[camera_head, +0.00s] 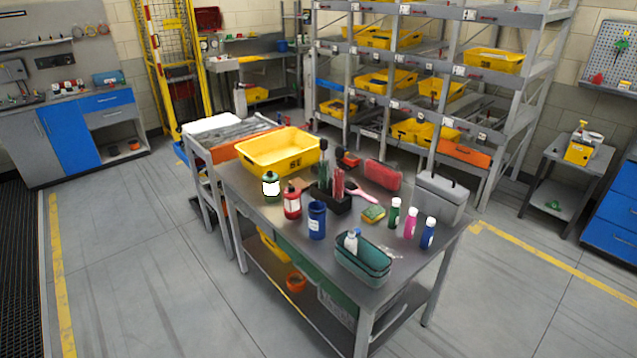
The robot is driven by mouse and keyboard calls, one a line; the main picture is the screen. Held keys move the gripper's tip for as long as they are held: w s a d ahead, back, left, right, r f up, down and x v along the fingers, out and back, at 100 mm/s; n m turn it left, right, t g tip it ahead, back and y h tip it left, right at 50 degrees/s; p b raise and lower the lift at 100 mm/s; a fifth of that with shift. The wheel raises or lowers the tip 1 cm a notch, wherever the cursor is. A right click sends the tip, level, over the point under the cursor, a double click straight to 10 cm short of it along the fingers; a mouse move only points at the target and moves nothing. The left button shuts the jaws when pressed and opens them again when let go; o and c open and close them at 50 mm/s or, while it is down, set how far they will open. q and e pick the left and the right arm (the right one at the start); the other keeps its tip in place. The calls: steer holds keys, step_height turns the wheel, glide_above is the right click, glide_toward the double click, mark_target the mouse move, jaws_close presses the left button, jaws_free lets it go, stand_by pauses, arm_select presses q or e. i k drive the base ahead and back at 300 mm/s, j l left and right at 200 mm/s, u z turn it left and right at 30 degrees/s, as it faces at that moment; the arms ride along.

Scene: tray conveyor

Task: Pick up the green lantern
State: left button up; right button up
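The green lantern (271,187) stands upright near the left edge of the grey table (250,208). It has a green top and base and a bright white middle. A similar red lantern (292,205) stands just to its right and nearer. A yellow bin (280,163) sits behind the green lantern. Neither of my grippers shows in the head view.
A blue cup (317,222), a dark caddy with upright items (330,202), a teal basket (362,266), several bottles (410,224) and a grey box (440,198) crowd the table. A conveyor (222,132) adjoins its left end. The floor at left is clear.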

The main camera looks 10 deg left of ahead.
mark_target(272, 190)
steer(key=i+j+z, duration=0.35)
steer(key=j+z, duration=0.15)
steer(key=j, duration=0.25)
steer(key=i+j+z, duration=0.1)
steer(key=j+z, duration=0.2)
steer(key=i+j+z, duration=0.1)
steer(key=j+z, duration=0.15)
steer(key=j, duration=0.3)
steer(key=i+j+z, duration=0.1)
steer(key=j, duration=1.1)
steer(key=i+j, duration=0.15)
steer(key=j, duration=1.05)
steer(key=i+j+z, duration=0.15)
steer(key=j, duration=1.05)
steer(key=k, duration=0.05)
